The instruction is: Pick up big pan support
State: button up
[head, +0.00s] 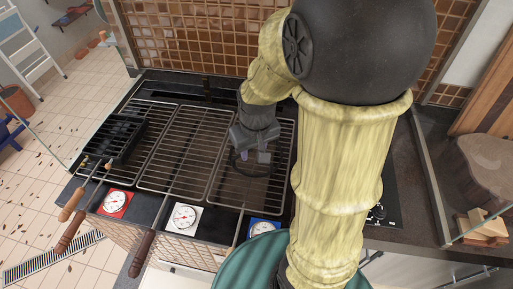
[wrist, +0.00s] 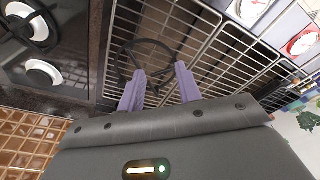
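The big pan support (head: 238,168) is a thin black ring with prongs. It rests on the right-hand grill rack, partly hidden by my gripper in the head view. In the wrist view the pan support (wrist: 150,43) shows almost whole, just ahead of my fingertips. My gripper (head: 254,155) is above the rack, pointing down, beside the near part of the ring. In the wrist view my gripper (wrist: 160,70) has its two purple fingers apart, with part of the ring showing at the gap between the tips. I cannot tell if they touch it.
Wire racks (head: 190,150) with long wooden handles cover the grill. A black grate box (head: 115,135) stands at the left. Dials (head: 185,217) line the front. The hob (wrist: 75,55) beside the grill has white burners, one under a black support. A tiled wall (head: 190,40) rises behind.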

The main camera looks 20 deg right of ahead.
jog(key=w+d+r+n+g+p, duration=0.1)
jog(key=w+d+r, duration=0.2)
jog(key=w+d, duration=0.3)
jog(key=shift+w+d+n+g, duration=0.2)
jog(key=shift+w+n+g, duration=0.15)
jog(key=shift+w, duration=0.65)
jog(key=shift+f+p, duration=0.1)
jog(key=shift+p, duration=0.2)
notch_tip(320, 180, down, 12)
jog(key=p, duration=0.3)
jog(key=shift+f, duration=0.1)
jog(key=shift+w+d+f+p, duration=0.15)
jog(key=shift+f+p, duration=0.6)
jog(key=shift+f, duration=0.55)
jog(key=shift+w+d+f+p, duration=0.1)
jog(key=shift+f+p, duration=0.65)
jog(key=shift+f, duration=0.5)
